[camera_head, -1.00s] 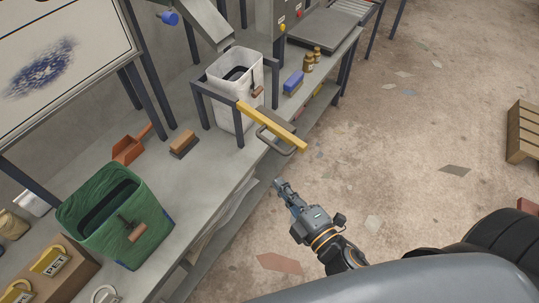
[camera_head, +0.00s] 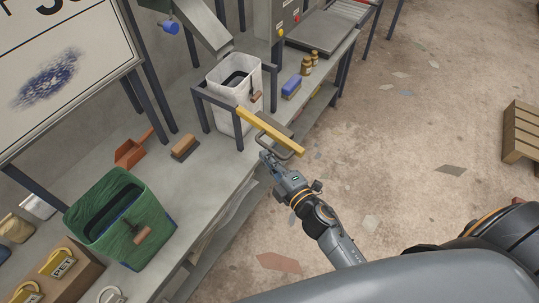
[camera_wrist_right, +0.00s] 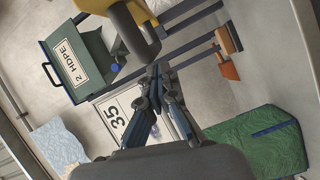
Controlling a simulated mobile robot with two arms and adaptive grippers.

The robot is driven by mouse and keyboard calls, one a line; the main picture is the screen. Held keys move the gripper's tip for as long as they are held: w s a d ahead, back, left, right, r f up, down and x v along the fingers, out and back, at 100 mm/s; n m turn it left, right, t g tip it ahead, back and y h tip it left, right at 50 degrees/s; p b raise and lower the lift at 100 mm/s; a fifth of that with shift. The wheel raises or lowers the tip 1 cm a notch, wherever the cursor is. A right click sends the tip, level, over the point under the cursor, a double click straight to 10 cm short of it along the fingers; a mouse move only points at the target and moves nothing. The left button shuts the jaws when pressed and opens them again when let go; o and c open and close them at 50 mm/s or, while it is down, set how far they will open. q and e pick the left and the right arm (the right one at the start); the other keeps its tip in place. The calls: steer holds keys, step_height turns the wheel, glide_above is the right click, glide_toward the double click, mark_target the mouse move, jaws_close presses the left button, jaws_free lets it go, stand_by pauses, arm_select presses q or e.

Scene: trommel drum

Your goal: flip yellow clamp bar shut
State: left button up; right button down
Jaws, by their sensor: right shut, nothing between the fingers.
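The yellow clamp bar (camera_head: 270,130) sticks out over the bench's front edge from the dark frame around the white bin (camera_head: 233,82). A grey loop handle (camera_head: 284,149) hangs at its outer end. My right gripper (camera_head: 264,156) is shut and empty, just below and beside the bar near the handle. In the right wrist view, the shut fingertips (camera_wrist_right: 157,68) lie close to the grey handle (camera_wrist_right: 143,42), with the yellow bar (camera_wrist_right: 122,22) above. I cannot tell whether they touch. My left gripper is not in view.
A green bin (camera_head: 120,219) stands on the bench (camera_head: 207,183) at the left. A blue brush (camera_head: 291,87) and brown bottles stand beyond the white bin. The floor at the right is mostly clear.

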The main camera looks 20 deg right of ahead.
steer(key=shift+w+d, duration=0.2)
steer(key=shift+d, duration=0.1)
steer(key=shift+d, duration=0.15)
